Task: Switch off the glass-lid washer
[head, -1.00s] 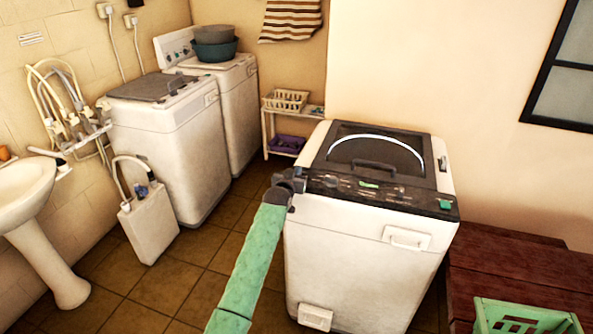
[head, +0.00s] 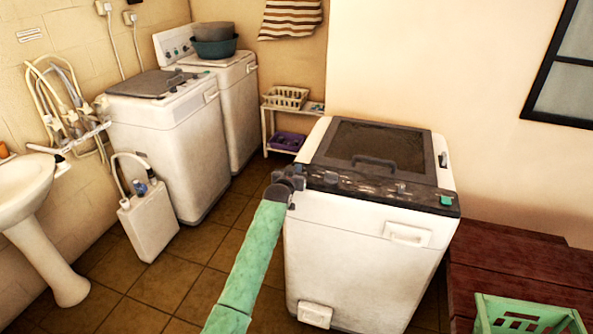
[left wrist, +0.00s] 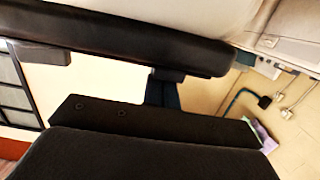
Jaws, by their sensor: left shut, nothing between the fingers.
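The glass-lid washer (head: 372,248) is a white top-loader with a dark framed lid (head: 380,146), which is closed. Its dark control panel (head: 378,188) runs along the front top edge, with a green button (head: 446,200) at the right end. The panel's display is dark and no bright ring shows in the glass. My left gripper (head: 299,178) is shut and empty at the left end of the panel; whether it touches cannot be told. In the left wrist view, dark gripper parts (left wrist: 150,150) fill the near side. My right gripper is not in view.
Two other white washers (head: 160,145) stand at the back left, one topped by basins (head: 215,42). A white sink (head: 25,190) is far left. A dark red wooden bench (head: 515,265) with a green crate (head: 530,316) is at right.

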